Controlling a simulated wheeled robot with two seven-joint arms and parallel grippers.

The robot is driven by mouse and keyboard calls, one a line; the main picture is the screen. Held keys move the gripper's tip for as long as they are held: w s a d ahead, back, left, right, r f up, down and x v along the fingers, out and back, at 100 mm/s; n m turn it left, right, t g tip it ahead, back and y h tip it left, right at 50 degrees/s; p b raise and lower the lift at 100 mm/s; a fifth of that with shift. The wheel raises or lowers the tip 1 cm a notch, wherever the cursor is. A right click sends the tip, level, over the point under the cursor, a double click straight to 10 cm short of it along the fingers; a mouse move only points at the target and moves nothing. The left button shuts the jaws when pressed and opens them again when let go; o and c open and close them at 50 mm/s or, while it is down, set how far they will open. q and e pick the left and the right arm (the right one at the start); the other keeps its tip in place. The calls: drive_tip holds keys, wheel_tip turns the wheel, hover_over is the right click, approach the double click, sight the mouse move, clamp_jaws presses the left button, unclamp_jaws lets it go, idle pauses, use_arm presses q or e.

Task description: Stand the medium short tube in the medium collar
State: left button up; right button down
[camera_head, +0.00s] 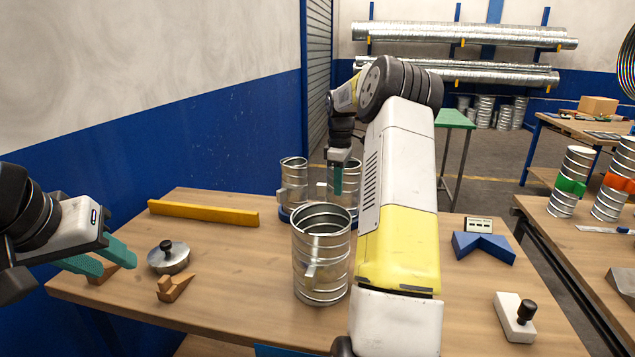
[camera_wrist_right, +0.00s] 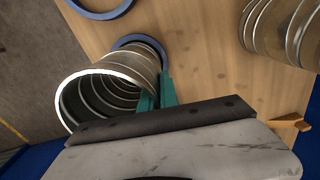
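My right gripper (camera_head: 338,180) is at the near left wall of the rear right metal tube (camera_head: 354,178), which I take as the medium short tube. In the right wrist view, its teal fingers (camera_wrist_right: 157,95) straddle this tube's wall (camera_wrist_right: 128,68), one inside the rim and one outside. The tube's lower end overlaps a blue collar (camera_wrist_right: 146,40); I cannot tell whether it is fully seated. Another blue collar (camera_wrist_right: 98,13) lies empty at the table edge. My left gripper (camera_head: 106,257) is open and empty at the left.
A yellow bar (camera_head: 203,212), lidded disc (camera_head: 168,257), wooden wedge (camera_head: 174,288), blue V-block (camera_head: 482,247) and white block (camera_head: 514,317) lie around.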

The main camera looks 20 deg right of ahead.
drive_tip(key=shift+f, duration=0.15)
drive_tip(key=c, duration=1.5)
unclamp_jaws()
drive_tip(key=shift+c, duration=0.2)
wheel_tip(320, 180, up, 8)
drive_tip(key=shift+f, duration=0.2)
drive_tip(key=shift+r, duration=0.1)
